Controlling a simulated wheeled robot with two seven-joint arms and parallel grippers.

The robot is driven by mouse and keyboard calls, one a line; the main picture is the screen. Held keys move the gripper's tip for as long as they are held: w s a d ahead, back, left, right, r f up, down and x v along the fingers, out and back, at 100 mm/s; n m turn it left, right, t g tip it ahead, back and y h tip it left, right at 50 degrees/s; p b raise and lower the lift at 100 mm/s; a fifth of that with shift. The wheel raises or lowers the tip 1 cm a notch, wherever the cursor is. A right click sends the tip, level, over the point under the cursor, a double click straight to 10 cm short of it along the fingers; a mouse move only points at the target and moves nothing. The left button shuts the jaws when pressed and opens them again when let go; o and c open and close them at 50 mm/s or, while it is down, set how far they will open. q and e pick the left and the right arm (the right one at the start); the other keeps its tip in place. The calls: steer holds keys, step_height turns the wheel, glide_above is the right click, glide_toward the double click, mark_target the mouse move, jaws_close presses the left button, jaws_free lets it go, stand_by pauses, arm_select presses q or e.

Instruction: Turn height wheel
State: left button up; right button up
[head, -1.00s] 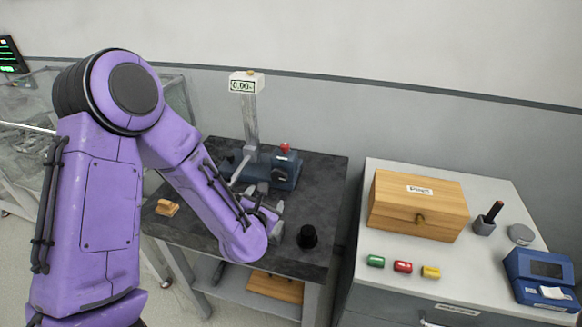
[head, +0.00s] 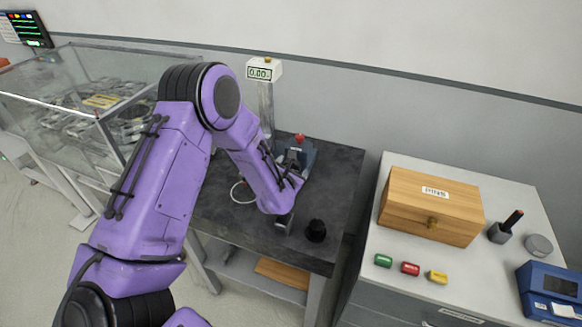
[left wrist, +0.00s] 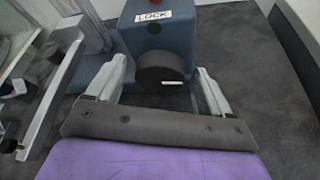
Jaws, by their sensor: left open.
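The height wheel (left wrist: 152,82) is a dark round knob with a white mark, on the front of the blue gauge block under a LOCK label (left wrist: 153,17). In the head view the blue gauge block (head: 308,157) stands on the dark bench, and my arm hides the wheel. My left gripper (left wrist: 160,88) is open, with one pale finger on each side of the wheel. I cannot tell whether they touch it. It also shows in the head view (head: 288,180), partly hidden by its wrist. A display (head: 259,72) tops the gauge column. My right gripper is not in view.
A grey lever (left wrist: 52,95) extends left of the gripper. The right cabinet holds a wooden box (head: 430,206), small coloured cylinders (head: 410,269) and a blue instrument (head: 550,290). A glass case (head: 70,95) is at left.

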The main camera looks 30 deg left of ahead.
arm_select(q)
steer(key=c, duration=1)
steer(key=shift+c, duration=0.2)
steer(key=n+h+b, duration=0.1)
steer(key=b, duration=0.1)
steer(key=n+h+b, duration=0.1)
steer(key=n, duration=0.1)
steer(key=shift+a+f+b, duration=0.15)
steer(key=shift+a+b, duration=0.05)
steer(key=shift+b, duration=0.15)
steer(key=n+t+h+b, duration=0.1)
steer(key=n+b, duration=0.1)
steer(key=b, duration=0.1)
steer(key=shift+h, duration=0.4)
steer(key=shift+a+n+h+b, duration=0.1)
steer(key=shift+n+h+b, duration=0.2)
steer(key=shift+n+b, duration=0.5)
